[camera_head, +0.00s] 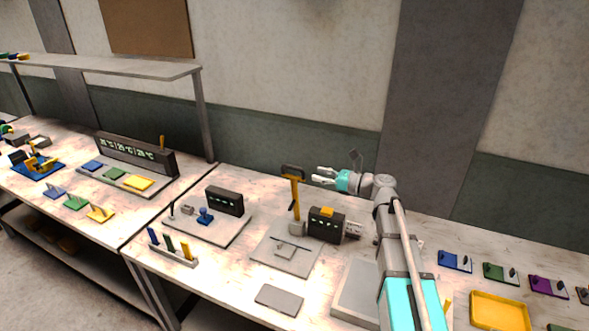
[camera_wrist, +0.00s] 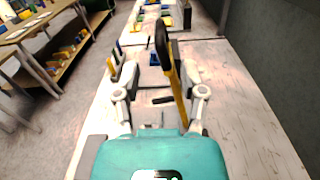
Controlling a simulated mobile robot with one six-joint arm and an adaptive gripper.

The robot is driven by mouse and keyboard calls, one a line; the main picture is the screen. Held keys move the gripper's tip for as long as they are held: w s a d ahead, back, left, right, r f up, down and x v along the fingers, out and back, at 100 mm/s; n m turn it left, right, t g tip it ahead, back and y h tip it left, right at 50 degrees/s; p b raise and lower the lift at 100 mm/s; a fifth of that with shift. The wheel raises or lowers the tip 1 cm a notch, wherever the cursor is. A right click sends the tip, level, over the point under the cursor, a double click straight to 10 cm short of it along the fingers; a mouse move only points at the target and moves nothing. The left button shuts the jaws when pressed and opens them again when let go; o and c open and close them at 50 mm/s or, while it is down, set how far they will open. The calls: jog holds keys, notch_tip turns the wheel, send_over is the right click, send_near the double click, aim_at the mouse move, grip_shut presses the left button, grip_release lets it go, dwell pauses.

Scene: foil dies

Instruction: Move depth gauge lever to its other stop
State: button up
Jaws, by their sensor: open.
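A yellow lever (camera_head: 295,197) with a dark handle stands almost upright on a light base of a grey plate (camera_head: 272,262), beside a dark box (camera_head: 326,225) with small lit marks. No label is readable, but it looks like the depth gauge lever. My gripper (camera_head: 322,175) is open and empty, just right of the handle and at about its height, with a gap between fingertips and lever. In the wrist view the lever (camera_wrist: 174,85) shows between the open fingers (camera_wrist: 162,85), nearer the right one. Its lower end is partly hidden there by my gripper.
A flat grey plate (camera_head: 279,299) lies in front, and a grey tray (camera_head: 355,292) is partly behind my arm. Left stands another dark box station (camera_head: 225,201) and a rack of coloured pieces (camera_head: 172,250). A yellow tray (camera_head: 499,311) is at right. The wall is close behind.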

aim_at(299, 170)
jog(key=shift+x, duration=4.4)
jog(key=shift+c, duration=0.2)
grip_shut()
